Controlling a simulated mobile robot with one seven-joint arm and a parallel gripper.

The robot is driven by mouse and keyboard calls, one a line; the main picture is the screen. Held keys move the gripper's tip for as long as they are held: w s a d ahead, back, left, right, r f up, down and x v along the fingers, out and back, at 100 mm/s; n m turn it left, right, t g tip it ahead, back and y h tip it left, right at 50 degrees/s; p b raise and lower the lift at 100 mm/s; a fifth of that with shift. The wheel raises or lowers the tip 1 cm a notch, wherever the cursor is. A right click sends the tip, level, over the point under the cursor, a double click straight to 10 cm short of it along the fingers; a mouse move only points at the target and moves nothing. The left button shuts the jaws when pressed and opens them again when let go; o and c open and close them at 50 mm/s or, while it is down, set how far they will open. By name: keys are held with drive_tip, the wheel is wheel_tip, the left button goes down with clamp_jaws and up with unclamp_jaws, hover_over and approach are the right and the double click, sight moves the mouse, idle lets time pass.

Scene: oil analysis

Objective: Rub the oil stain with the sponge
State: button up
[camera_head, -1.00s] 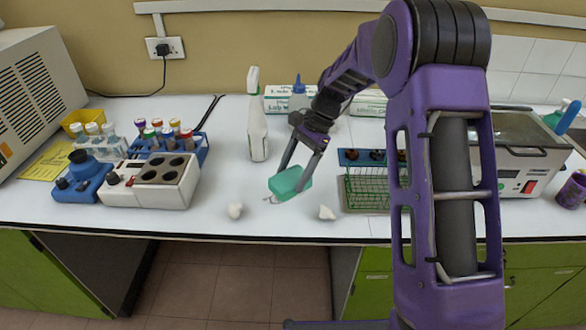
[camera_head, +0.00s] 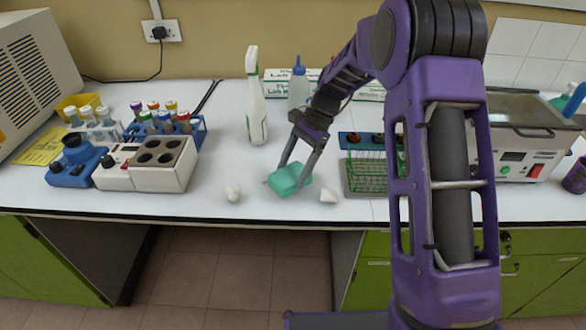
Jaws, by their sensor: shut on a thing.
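My gripper (camera_head: 290,176) is shut on a green sponge (camera_head: 289,179), with one finger on each side of it.
A spray bottle (camera_head: 255,105) stands behind. A green wire rack (camera_head: 366,175) stands right, and a white heating block (camera_head: 155,165) and blue tube rack (camera_head: 195,132) stand left. The bench's front edge is near.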

drive_tip(key=shift+f+b, duration=0.4)
drive_tip(key=shift+f, duration=0.6)
drive_tip(key=shift+w, duration=0.1)
